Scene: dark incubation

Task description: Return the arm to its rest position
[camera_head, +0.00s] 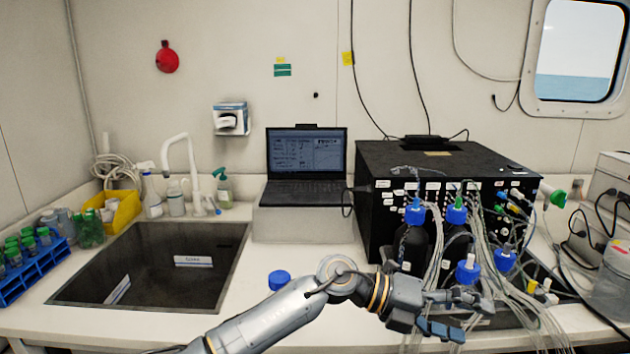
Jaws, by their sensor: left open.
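My left arm (275,318) reaches in from the bottom, left of centre, and stretches to the right over the front of the bench. My left gripper (468,318) is open, in front of the dark bottles at the right, with its fingers pointing right. I see nothing held between its fingers. It overlaps the lower bottles in the picture, and I cannot tell whether it touches them. My right gripper is not in view.
Dark bottles with blue and green caps (412,245) and many thin tubes stand before a black box (450,165). A blue cap (279,280) shows behind my arm. A sink (150,265), blue tube rack (30,270) and laptop (305,165) are left. Bench between sink and box is mostly clear.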

